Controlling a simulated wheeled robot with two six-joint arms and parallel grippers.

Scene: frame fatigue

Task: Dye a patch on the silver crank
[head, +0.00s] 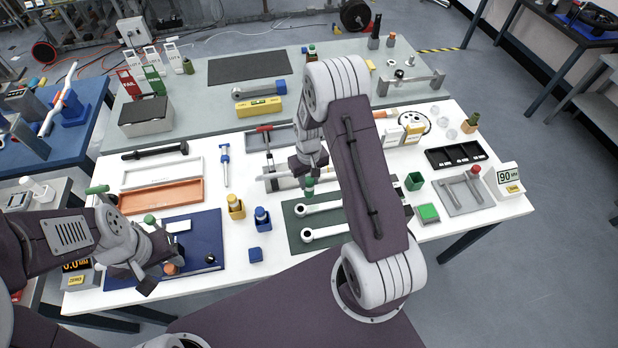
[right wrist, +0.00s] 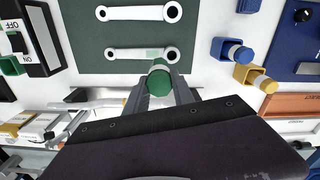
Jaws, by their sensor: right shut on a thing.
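Two silver cranks lie side by side on a dark green mat (head: 293,225). The far crank (head: 318,208) is the nearer one in the right wrist view (right wrist: 120,54), where a pale green patch shows on its arm. The other crank (head: 325,232) lies parallel and looks plain. My right gripper (head: 308,177) is shut on a green-tipped dauber (right wrist: 159,80). The green tip is over or at the far crank beside the patch; contact is unclear. My left gripper (head: 145,275) hangs over the blue board at the left; its finger gap is unclear.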

